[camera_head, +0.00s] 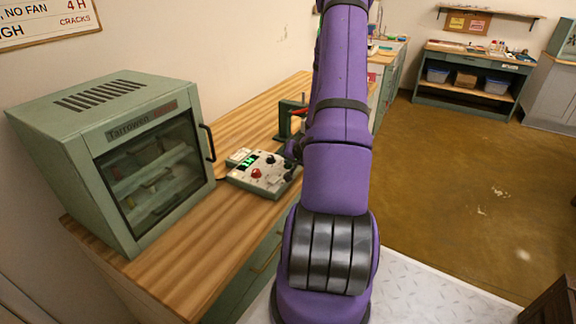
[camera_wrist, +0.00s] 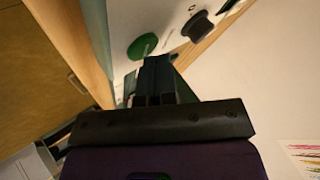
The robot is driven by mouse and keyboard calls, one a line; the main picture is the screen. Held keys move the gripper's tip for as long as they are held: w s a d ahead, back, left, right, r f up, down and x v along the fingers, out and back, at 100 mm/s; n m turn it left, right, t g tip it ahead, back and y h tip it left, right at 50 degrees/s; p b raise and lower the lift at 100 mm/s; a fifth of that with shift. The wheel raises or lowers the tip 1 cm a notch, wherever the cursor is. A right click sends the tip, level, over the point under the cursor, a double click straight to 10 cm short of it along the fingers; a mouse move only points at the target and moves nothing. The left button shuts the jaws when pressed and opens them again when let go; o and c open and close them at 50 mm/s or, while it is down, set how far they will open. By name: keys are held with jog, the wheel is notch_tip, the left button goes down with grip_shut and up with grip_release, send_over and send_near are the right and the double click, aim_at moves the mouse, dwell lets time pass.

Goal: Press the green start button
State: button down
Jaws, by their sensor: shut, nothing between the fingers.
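The green start button (camera_wrist: 143,46) is a round green disc on the pale face of the control box (camera_wrist: 178,14), in the wrist view. My gripper (camera_wrist: 156,62) is shut and empty, its tips just below the button in that picture. I cannot tell whether they touch it.
A grey-green glass-fronted cabinet (camera_head: 150,170) stands left of the box on the wooden bench (camera_head: 185,262). A green and red clamp-like device (camera_head: 291,115) stands behind the box. The floor (camera_head: 455,170) to the right is mostly clear.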

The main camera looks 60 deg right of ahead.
jog(key=shift+r, duration=0.1)
dwell(0.4)
jog(key=shift+r, duration=0.8)
jog(key=shift+r, duration=2.4)
